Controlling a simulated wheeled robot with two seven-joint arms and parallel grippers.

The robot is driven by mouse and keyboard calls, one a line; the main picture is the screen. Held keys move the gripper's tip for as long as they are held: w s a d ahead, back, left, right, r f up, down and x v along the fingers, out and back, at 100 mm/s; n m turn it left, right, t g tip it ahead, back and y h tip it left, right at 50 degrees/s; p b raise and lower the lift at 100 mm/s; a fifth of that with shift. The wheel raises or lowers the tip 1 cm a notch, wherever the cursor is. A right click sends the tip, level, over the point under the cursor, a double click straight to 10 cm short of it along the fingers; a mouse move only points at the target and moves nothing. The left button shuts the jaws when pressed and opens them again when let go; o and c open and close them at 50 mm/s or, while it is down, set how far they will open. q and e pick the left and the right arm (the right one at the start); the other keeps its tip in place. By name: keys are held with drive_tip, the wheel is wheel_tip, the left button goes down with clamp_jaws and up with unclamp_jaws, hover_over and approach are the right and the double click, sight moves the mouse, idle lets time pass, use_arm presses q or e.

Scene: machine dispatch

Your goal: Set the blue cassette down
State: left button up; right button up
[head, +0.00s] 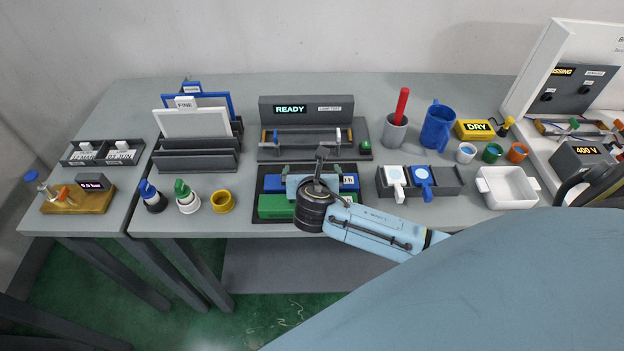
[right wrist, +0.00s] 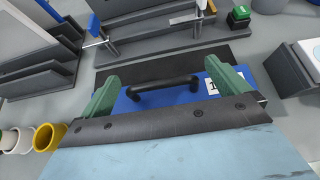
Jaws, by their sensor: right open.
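The blue cassette (head: 347,182) lies on a black mat (head: 261,184) near the table's front edge, partly hidden under my right gripper (head: 320,183). In the right wrist view, the blue cassette (right wrist: 190,98) shows a black bar handle on top and a white label at its right. My right gripper (right wrist: 166,88) is open there, its two green fingers standing apart on either side of the handle. The handle appears free between them. Whether the cassette's underside rests fully on the mat is hidden. My left gripper is not in view.
A green block (head: 274,207) lies in front of the blue cassette. Behind is a grey fixture with a READY display (head: 290,110). A grey tray (head: 444,180) with white and blue items stands right; a yellow ring (head: 222,202) and a panel rack (head: 197,160) stand left.

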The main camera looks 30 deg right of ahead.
drive_tip(key=v, duration=1.2)
drive_tip(key=shift+r+p, duration=0.25)
drive_tip(key=shift+p, duration=0.2)
